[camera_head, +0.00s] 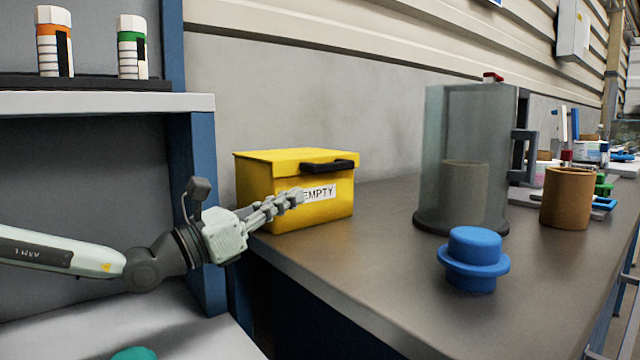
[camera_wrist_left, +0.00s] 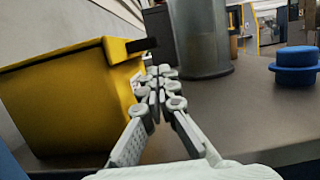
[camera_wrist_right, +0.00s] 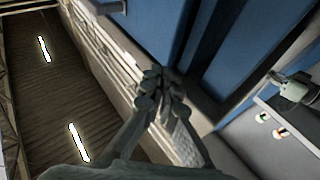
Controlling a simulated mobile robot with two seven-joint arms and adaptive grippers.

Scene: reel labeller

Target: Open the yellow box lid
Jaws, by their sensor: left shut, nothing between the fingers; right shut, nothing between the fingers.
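The yellow box (camera_head: 270,195) stands on the dark counter with its lid (camera_head: 290,155) shut. A black handle (camera_head: 328,166) sits on the lid's front edge, above a white "EMPTY" label (camera_head: 321,193). My left gripper (camera_head: 294,198) is shut and empty in front of the box, below the handle, and covers part of the label. In the left wrist view the yellow box (camera_wrist_left: 60,100) fills the left side, and the fingertips (camera_wrist_left: 160,72) are near the handle (camera_wrist_left: 141,45). I cannot tell whether they touch the box. My right gripper (camera_wrist_right: 160,82) is shut and empty, away from the box.
A clear cylinder guard (camera_head: 450,150) stands right of the box, with a blue knobbed cap (camera_head: 474,258) in front and a brown cup (camera_head: 568,198) farther right. A shelf (camera_head: 100,103) with two striped bottles is at left. The counter's front middle is clear.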

